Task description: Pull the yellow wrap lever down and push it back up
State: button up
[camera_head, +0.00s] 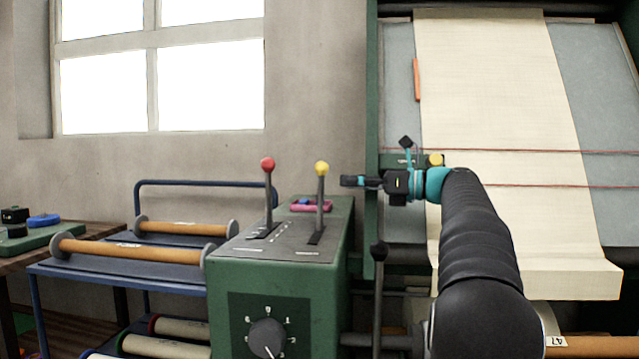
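The yellow-knobbed lever (321,187) stands nearly upright in a slot on top of a green control box. Its yellow ball (322,168) is at its upper end. My gripper (347,181) is just right of this lever at about the height of its upper rod, pointing left. The gripper looks apart from the lever in the picture, though depth is hard to judge. Its fingers are seen edge-on, so their opening does not show clearly. I see nothing held in it.
A red-knobbed lever (268,195) stands left of the yellow one on the green box (235,262). A pink and blue item (311,206) lies behind the yellow lever. A black-knobbed lever (378,290) stands below my gripper. A cloth machine (590,100) fills the right side.

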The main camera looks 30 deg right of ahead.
aim_at(321, 193)
jog(key=x, duration=0.8)
jog(key=shift+s, duration=0.1)
grip_shut()
